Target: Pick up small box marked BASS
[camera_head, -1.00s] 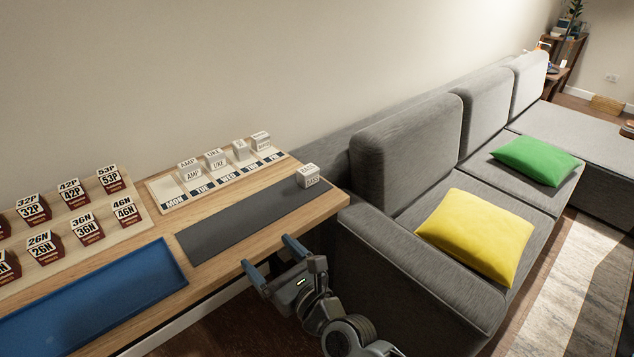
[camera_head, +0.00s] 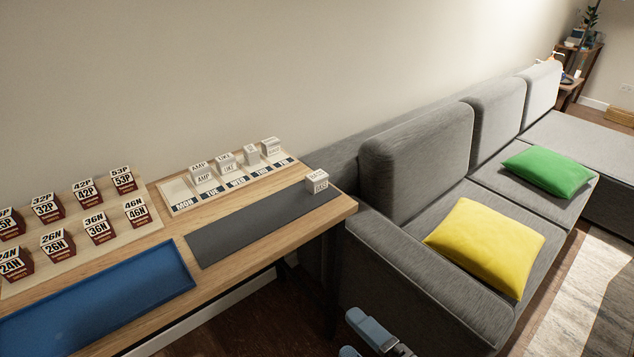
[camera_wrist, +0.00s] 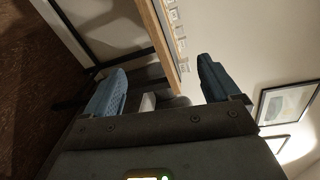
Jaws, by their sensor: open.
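The small white box marked BASS (camera_head: 317,182) stands on the right end of the dark grey mat (camera_head: 250,228), near the table's right edge. My gripper (camera_head: 362,338) is at the bottom edge of the head view, partly cut off, below and to the right of the table and away from the box. In the wrist view my gripper (camera_wrist: 160,88) has its two blue fingers wide apart with nothing between them. I cannot make out the BASS box in the wrist view.
A day-marked tray (camera_head: 183,208) with several white boxes lies behind the mat. A blue tray (camera_head: 100,300) and a board of red-and-white boxes (camera_head: 60,240) are at left. A grey sofa (camera_head: 385,262) with yellow (camera_head: 485,247) and green pillows (camera_head: 547,171) stands close at right.

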